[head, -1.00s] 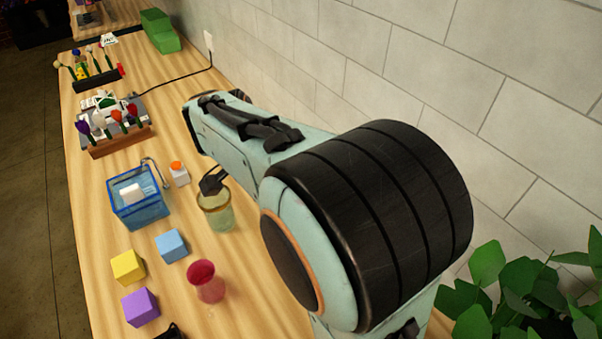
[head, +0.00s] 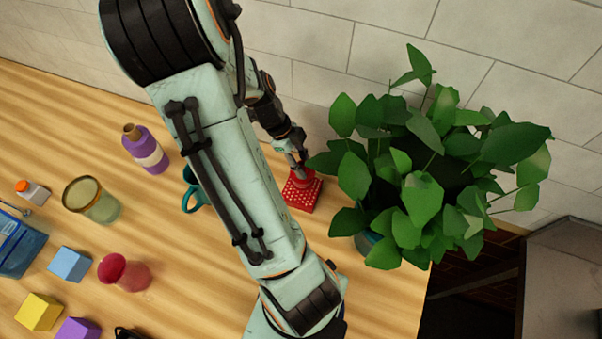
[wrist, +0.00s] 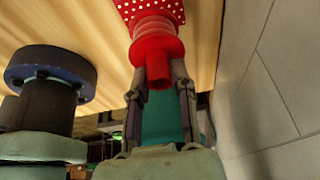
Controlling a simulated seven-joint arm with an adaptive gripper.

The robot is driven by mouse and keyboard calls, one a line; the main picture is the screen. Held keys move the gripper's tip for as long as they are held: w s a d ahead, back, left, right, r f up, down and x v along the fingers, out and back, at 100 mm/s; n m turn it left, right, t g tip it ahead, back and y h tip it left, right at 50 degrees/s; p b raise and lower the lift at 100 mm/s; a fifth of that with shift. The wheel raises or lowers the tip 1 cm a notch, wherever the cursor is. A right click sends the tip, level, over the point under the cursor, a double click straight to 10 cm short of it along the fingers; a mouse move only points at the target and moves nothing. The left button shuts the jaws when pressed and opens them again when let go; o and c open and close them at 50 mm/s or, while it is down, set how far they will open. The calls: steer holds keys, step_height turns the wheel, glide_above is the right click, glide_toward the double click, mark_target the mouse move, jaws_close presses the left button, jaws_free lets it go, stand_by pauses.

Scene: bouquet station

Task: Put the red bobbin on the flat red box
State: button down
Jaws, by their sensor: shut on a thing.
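The red bobbin (wrist: 152,45) is between the two fingertips of my gripper (wrist: 159,74) in the wrist view. My gripper is shut on it. The flat red box (head: 301,197) with white dots lies on the table beside the plant in the head view. The bobbin (head: 303,178) is over this box, with its flanged end towards the dotted top (wrist: 150,10). I cannot tell whether bobbin and box touch.
A leafy plant (head: 410,170) stands close to the right of the box. A teal mug (head: 190,190) and a purple bottle (head: 146,152) stand to the left. A red vase (head: 125,272) and a glass jar (head: 92,202) are farther left. A tiled wall (head: 310,45) rises behind.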

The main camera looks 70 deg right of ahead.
steer(key=shift+f, duration=1.9)
steer(key=c, duration=0.9)
jaws_free()
steer(key=shift+f, duration=0.1)
steer(key=shift+c, duration=0.2)
